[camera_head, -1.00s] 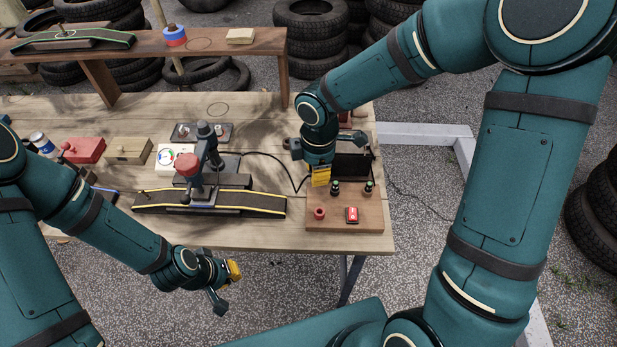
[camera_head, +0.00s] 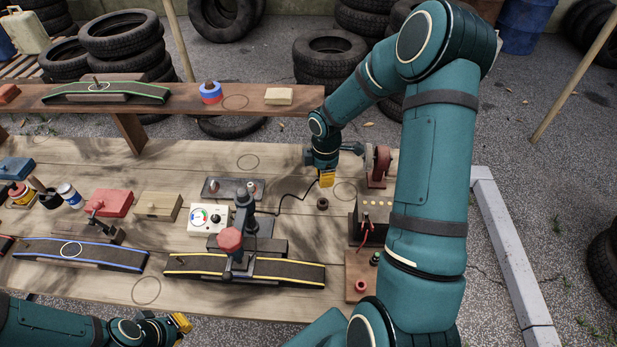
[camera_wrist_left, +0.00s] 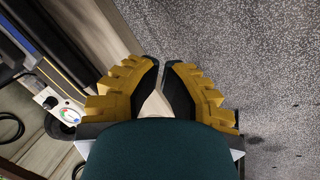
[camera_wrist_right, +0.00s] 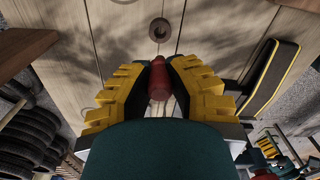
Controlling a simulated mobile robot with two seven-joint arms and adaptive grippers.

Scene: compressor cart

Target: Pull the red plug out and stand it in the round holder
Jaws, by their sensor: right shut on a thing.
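My right gripper (camera_head: 327,181) hangs over the bench, pointing down. In the right wrist view its fingers are shut on the red plug (camera_wrist_right: 159,80), a short red cylinder. The head view does not show the plug clearly. A small round brown holder (camera_head: 322,203) with a dark hole sits on the bench just in front of the right gripper. The holder also shows in the right wrist view (camera_wrist_right: 159,30), apart from the plug. My left gripper (camera_head: 182,322) is low at the bench's front edge. Its fingertips (camera_wrist_left: 162,68) nearly meet, with nothing between them.
A dark box (camera_head: 369,222) with red leads stands right of the holder, partly behind my right arm. A grey motor-like unit (camera_head: 377,165) is behind right. Bench around the holder is fairly clear.

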